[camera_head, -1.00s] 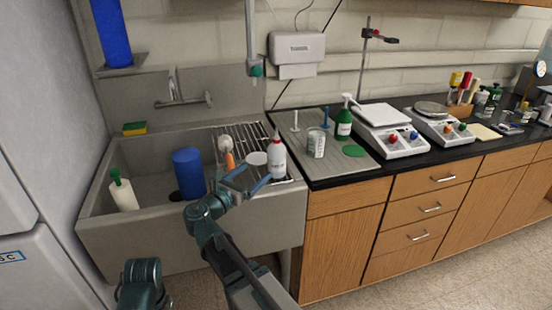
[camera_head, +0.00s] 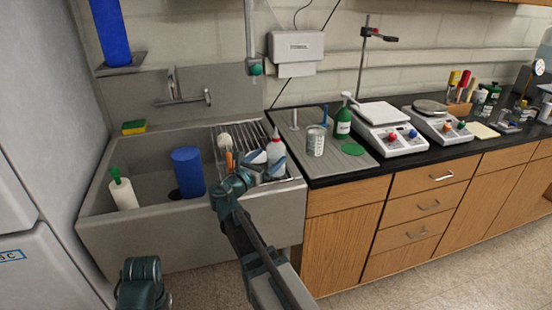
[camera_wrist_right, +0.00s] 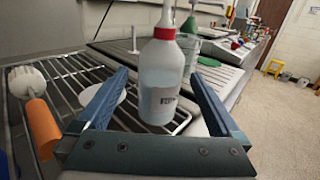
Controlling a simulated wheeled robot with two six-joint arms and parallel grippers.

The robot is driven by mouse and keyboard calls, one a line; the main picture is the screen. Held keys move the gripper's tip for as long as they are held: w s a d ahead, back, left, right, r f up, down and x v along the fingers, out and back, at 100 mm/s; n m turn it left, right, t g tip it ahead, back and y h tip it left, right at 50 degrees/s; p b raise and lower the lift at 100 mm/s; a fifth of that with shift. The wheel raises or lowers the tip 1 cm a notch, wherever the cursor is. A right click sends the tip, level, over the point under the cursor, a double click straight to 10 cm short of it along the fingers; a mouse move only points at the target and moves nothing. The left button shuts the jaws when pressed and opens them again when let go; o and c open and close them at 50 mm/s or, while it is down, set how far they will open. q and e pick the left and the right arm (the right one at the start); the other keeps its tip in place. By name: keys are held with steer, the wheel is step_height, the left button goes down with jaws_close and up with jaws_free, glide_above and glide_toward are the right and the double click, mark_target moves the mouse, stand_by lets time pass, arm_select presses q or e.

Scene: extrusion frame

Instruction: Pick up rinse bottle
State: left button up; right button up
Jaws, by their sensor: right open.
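The rinse bottle (camera_head: 274,150), white with a red cap and nozzle, stands upright on the wire rack at the right end of the sink. In the right wrist view the bottle (camera_wrist_right: 161,85) stands between the two blue fingers of my right gripper (camera_wrist_right: 158,75). That gripper (camera_head: 264,164) is open, with a finger on each side of the bottle and visible gaps. The fingers hide part of the bottle's lower body in the head view. My left gripper is out of view.
A brush with an orange handle (camera_wrist_right: 42,125) lies on the rack (camera_wrist_right: 75,75) left of the gripper. A white round item is partly hidden behind the left finger. A blue cylinder (camera_head: 188,172) stands in the sink (camera_head: 145,222).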

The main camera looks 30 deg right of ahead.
mark_target(274, 141)
steer(key=x, duration=0.5)
steer(key=shift+r+p, duration=0.3)
steer(key=shift+r, duration=0.1)
steer(key=c, duration=1.5)
steer(key=shift+r, duration=0.1)
steer(key=shift+r+p, duration=0.85)
steer(key=shift+p, duration=0.15)
step_height(274, 141, up, 2)
steer(key=shift+r+p, duration=0.1)
steer(key=shift+p, duration=0.9)
steer(key=s+a+r+p, duration=0.1)
steer(key=s+a, duration=0.9)
steer(key=s, duration=0.2)
steer(key=shift+a, duration=0.25)
